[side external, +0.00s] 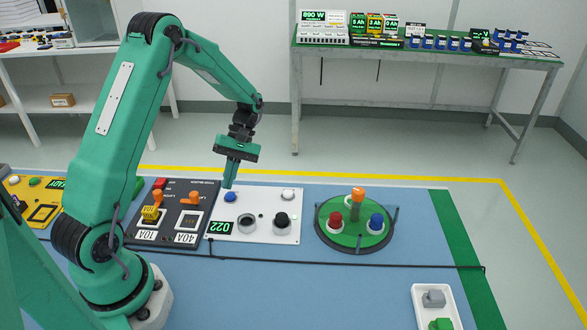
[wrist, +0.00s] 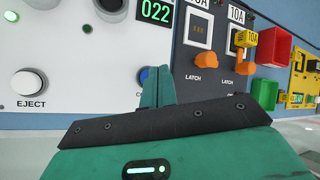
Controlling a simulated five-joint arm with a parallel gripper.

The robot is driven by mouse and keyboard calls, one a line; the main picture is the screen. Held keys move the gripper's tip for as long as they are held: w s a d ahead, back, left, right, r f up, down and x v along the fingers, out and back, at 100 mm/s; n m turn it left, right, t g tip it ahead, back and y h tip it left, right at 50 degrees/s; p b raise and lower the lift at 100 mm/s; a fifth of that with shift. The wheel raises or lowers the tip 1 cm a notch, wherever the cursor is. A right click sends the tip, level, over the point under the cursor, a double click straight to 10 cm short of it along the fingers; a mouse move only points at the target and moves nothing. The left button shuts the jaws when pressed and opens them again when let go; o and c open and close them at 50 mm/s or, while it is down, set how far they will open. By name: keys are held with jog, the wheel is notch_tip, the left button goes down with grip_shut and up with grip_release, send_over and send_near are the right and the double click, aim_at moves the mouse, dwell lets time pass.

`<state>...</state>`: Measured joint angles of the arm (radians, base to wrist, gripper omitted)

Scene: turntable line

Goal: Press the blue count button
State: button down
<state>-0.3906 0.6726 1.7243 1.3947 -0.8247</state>
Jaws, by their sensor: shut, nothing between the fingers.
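The blue count button (side external: 230,197) sits near the far left corner of a white panel (side external: 262,231). In the wrist view the blue button (wrist: 143,74) is mostly hidden behind my fingers. My gripper (side external: 228,186) is shut and empty, pointing down with its tips just above the blue button in the side view. It also shows in the wrist view (wrist: 158,70). I cannot tell whether the tips touch the button. A green-digit display (side external: 220,227) on the panel reads 022, also in the wrist view (wrist: 155,11).
The panel also carries a white EJECT button (wrist: 30,82) and a black knob (side external: 282,220). A dark panel with orange latch levers (side external: 190,198) adjoins on the left. A green turntable (side external: 345,238) with colored pieces stands to the right. A white tray (side external: 417,300) lies near right.

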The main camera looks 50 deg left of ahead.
aim_at(233, 194)
jog(key=shift+r, duration=2.2)
jog(key=shift+r, duration=0.1)
jog(key=s+d+r+m+t+y, duration=0.2)
jog(key=s+d+r+m+t, duration=0.9)
jog(key=d+r+m, duration=0.3)
jog(key=shift+s+r+t+y, duration=0.15)
jog(key=shift+r+t+y, duration=0.25)
jog(key=shift+r+t, duration=0.35)
